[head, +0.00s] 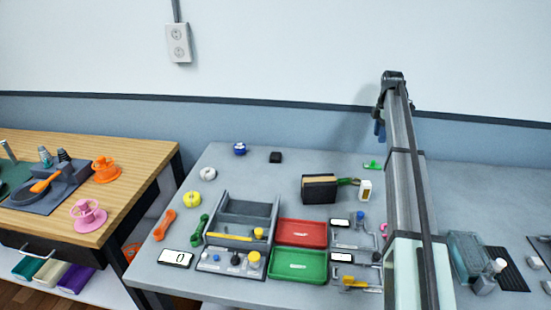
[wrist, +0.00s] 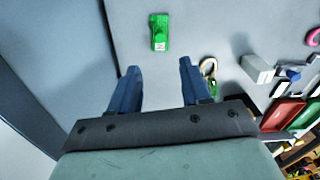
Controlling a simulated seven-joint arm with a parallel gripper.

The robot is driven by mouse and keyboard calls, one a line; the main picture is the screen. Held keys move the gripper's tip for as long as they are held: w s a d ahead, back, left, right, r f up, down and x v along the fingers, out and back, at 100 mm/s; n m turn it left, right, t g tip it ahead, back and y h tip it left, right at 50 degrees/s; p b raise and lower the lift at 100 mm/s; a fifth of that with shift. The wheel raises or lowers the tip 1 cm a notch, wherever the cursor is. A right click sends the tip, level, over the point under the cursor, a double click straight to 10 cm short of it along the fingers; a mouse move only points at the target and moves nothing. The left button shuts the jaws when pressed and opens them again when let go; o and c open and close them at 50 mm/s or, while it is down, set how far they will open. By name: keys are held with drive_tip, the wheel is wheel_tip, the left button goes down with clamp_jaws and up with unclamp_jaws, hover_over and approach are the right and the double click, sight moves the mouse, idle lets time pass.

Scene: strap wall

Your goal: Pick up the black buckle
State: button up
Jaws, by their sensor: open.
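A small black block-like piece (head: 275,157), probably the black buckle, lies near the back of the grey table in the head view, left of the middle. It is too small to make out its details. I cannot pick it out in the wrist view. My gripper (wrist: 157,75) has two blue fingers spread apart with nothing between them. In the head view my gripper (head: 380,129) is at the far end of my arm, over the back right of the table, well to the right of the black piece.
A green clip-like piece (wrist: 159,32) lies just beyond my fingertips; it also shows in the head view (head: 372,166). A black and tan box (head: 319,189) stands between my arm and the black piece. A blue roll (head: 239,149) lies left of it. Red (head: 301,233) and green trays stand in front.

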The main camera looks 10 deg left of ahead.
drive_tip(key=o, duration=0.9)
drive_tip(key=shift+a, duration=0.1)
drive_tip(key=n, duration=0.3)
hover_over(276, 154)
drive_tip(key=f+m, duration=0.2)
drive_tip(key=f, duration=0.1)
drive_tip(key=f+m, duration=0.2)
drive_tip(key=f, duration=0.2)
drive_tip(key=shift+w+f, duration=0.2)
drive_tip(key=shift+f, duration=0.1)
drive_tip(key=shift+s+f, duration=0.15)
drive_tip(key=shift+f, duration=2.5)
